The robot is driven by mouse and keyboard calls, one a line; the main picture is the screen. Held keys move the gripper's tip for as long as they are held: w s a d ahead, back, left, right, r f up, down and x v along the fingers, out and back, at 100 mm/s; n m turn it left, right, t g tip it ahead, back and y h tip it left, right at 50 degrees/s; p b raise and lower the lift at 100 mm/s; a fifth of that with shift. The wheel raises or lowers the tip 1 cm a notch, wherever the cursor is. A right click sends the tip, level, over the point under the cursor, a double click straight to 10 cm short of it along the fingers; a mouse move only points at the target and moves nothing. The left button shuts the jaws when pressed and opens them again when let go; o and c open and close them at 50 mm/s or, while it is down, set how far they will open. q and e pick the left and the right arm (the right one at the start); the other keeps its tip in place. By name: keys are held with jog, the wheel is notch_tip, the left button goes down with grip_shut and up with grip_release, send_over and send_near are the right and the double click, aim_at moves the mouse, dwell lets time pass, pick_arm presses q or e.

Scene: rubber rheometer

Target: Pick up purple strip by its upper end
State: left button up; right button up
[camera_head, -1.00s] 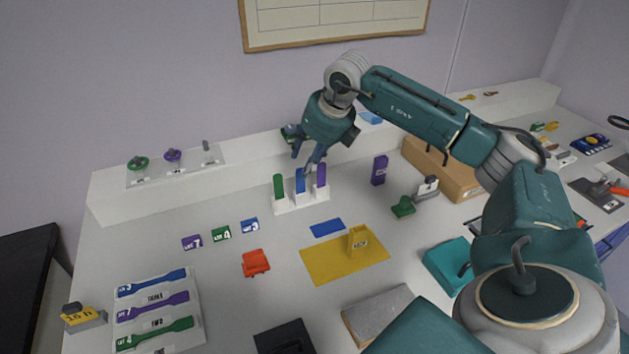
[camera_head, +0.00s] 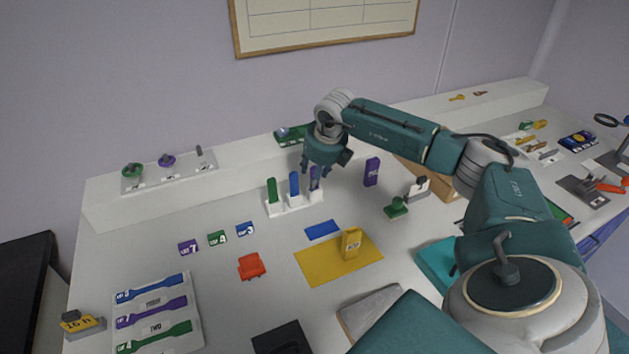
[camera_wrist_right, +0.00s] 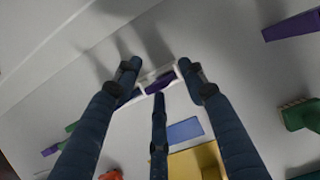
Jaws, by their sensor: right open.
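The purple strip (camera_head: 315,184) stands upright in the right slot of a small white holder (camera_head: 291,206), beside a blue strip (camera_head: 294,184) and a green strip (camera_head: 272,190). My right gripper (camera_head: 314,169) is directly over the purple strip, fingers pointing down, and partly hides its upper end. In the right wrist view the open fingers (camera_wrist_right: 160,85) spread around the purple strip's upper end (camera_wrist_right: 161,83), with no clear contact visible. My left gripper is out of view.
A purple block (camera_head: 371,171) and a green stamp-like object (camera_head: 396,208) stand to the right of the holder. A yellow mat (camera_head: 316,269) with a yellow upright piece (camera_head: 351,243) lies in front. The raised ledge (camera_head: 235,179) runs behind the holder.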

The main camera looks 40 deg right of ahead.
jog(key=shift+w+f, duration=0.1)
jog(key=shift+f, duration=0.15)
jog(key=shift+r, duration=0.1)
jog(key=c, duration=0.9)
jog(key=shift+r, duration=0.1)
jog(key=shift+c, duration=0.2)
